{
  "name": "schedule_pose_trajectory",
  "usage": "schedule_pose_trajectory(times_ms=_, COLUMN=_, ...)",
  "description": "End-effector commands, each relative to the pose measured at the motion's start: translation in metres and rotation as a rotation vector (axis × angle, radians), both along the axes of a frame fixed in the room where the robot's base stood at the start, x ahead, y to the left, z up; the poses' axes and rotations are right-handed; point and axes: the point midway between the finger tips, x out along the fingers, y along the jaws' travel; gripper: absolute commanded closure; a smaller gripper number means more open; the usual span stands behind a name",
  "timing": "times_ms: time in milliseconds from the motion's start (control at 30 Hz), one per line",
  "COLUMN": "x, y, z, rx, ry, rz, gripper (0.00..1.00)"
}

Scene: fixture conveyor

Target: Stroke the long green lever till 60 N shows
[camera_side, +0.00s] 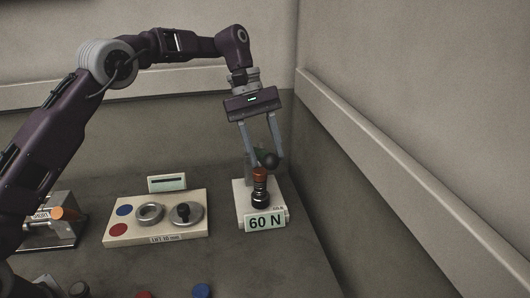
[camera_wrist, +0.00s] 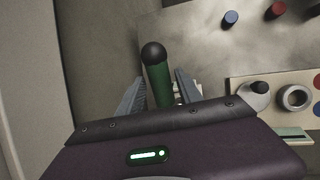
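The green lever (camera_wrist: 160,82) ends in a black ball knob (camera_wrist: 153,52) in the wrist view. In the side view the dark knob (camera_side: 270,160) shows low between my fingers, and most of the green shaft is hidden. My gripper (camera_side: 267,162) points down over the lever, its two fingers set wide apart on either side. In the wrist view the fingers of my gripper (camera_wrist: 161,78) flank the green shaft; contact is hard to judge. The lever's pale base (camera_side: 244,207) carries an orange-and-black cylinder (camera_side: 260,190). A plate (camera_side: 264,222) at its front reads 60 N.
Left of the base stands a pale panel (camera_side: 122,228) with blue and red discs, a ring, a black-knobbed dial and a small upright display. A metal device with an orange part (camera_side: 65,214) is further left. Walls close in behind and right.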

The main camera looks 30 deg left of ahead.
Motion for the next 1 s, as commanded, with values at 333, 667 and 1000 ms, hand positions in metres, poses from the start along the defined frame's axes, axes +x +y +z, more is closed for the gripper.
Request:
schedule_pose_trajectory(times_ms=333, x=-0.001, y=0.000, z=-0.001, rx=0.001, ry=0.002, rz=0.000, gripper=0.50)
schedule_pose_trajectory(times_ms=667, x=-0.004, y=-0.005, z=-0.010, rx=0.036, ry=-0.028, rz=0.002, gripper=0.50)
schedule_pose_trajectory(times_ms=1000, x=-0.024, y=-0.021, z=-0.085, rx=0.296, ry=-0.286, rz=-0.011, gripper=0.50)
